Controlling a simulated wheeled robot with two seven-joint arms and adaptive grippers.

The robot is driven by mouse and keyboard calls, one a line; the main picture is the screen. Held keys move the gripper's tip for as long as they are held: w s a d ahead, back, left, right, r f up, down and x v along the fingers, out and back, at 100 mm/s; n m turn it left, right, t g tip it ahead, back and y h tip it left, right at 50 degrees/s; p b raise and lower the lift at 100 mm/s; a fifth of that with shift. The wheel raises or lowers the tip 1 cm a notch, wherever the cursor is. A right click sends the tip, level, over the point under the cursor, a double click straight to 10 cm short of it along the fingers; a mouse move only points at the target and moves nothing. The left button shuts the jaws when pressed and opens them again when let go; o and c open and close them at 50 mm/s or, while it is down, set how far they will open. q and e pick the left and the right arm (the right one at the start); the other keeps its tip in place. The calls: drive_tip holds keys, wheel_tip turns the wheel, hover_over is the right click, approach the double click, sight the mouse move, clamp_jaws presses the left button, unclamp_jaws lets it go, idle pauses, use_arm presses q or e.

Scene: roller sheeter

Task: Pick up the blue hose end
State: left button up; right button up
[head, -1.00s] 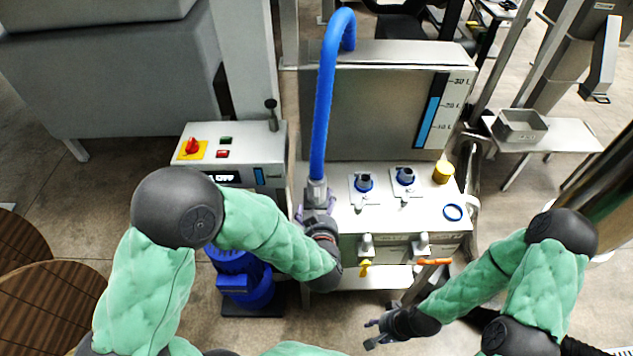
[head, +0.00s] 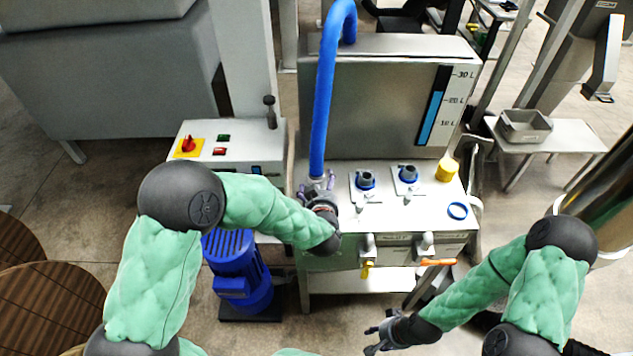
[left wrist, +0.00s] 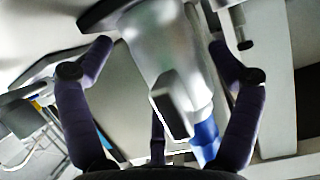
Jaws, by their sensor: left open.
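The blue hose (head: 322,105) arches over the tank and hangs down in front of it. Its lower end meets a silver metal coupling at the table top. My left gripper (head: 318,188) is at this hose end, its hand partly hiding the coupling in the head view. In the left wrist view, the fingers of my left gripper (left wrist: 162,48) are spread on both sides of the silver coupling (left wrist: 165,60), with gaps to it. A bit of blue (left wrist: 206,138) shows below it. My right gripper (head: 378,336) is open and empty, low in front of the table.
Two capped ports (head: 365,180) (head: 408,174), a yellow cap (head: 447,168) and a blue ring (head: 457,211) are on the table top to the right. A control box (head: 245,145) stands left, above a blue motor (head: 237,272). Valves with yellow and orange handles (head: 437,262) face front.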

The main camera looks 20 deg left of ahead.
sight(323, 176)
use_arm(q)
drive_tip(key=c, duration=1.5)
drive_tip(key=shift+r, duration=0.15)
use_arm(e)
drive_tip(key=shift+r, duration=0.1)
use_arm(q)
drive_tip(key=r+p, duration=0.3)
drive_tip(key=r, duration=0.1)
drive_tip(key=shift+d+r, duration=0.1)
drive_tip(key=shift+d, duration=0.15)
drive_tip(key=s+d+r+p, duration=0.2)
drive_tip(key=d+r+p, duration=0.1)
drive_tip(key=d+r, duration=0.1)
drive_tip(key=shift+d+r, duration=0.15)
drive_tip(key=shift+r, duration=0.55)
drive_tip(key=s+d+r+p, duration=0.3)
drive_tip(key=d, duration=0.5)
drive_tip(key=shift+s+r, duration=0.15)
drive_tip(key=shift+s, duration=0.15)
use_arm(e)
wheel_tip(323, 176, up, 9)
